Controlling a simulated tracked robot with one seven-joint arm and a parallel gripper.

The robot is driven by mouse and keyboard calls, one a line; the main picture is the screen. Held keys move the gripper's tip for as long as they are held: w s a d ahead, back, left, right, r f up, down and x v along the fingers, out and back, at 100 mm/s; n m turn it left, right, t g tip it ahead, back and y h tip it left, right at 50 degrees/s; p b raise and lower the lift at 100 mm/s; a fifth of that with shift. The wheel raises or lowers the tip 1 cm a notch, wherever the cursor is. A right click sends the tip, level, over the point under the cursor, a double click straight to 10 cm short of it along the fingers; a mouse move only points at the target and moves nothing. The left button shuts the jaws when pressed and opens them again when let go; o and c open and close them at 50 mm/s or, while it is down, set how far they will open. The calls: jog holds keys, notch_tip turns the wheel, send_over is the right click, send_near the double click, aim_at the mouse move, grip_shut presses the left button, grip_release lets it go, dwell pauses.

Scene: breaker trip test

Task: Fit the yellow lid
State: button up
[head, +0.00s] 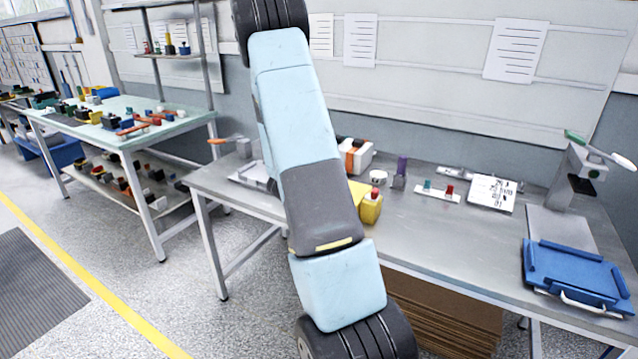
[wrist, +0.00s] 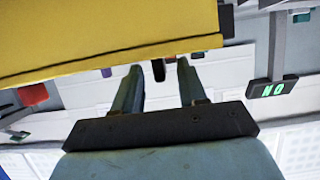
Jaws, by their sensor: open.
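In the wrist view a large yellow surface with a dark lower edge (wrist: 100,35) fills the upper left, close to the camera. I cannot tell whether it is the yellow lid. My gripper (wrist: 157,70) is open, its two fingers apart, with their tips just below or behind the yellow edge. I see nothing held between them. In the head view a flat yellow piece (head: 358,192) shows partly behind my arm, beside a yellow container with a red top (head: 371,208) on the bench. My arm hides my gripper in the head view.
The grey workbench (head: 440,245) holds a purple block (head: 400,172), a white-and-orange box (head: 355,155), a strip with red and teal buttons (head: 438,190), a printed card (head: 493,192) and a blue tray (head: 575,275). A lever press (head: 582,170) stands at the right. The front middle is clear.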

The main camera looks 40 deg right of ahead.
jog(key=v, duration=1.3)
jog(key=shift+s+a, duration=0.2)
jog(key=shift+a, duration=0.15)
jog(key=shift+r, duration=0.1)
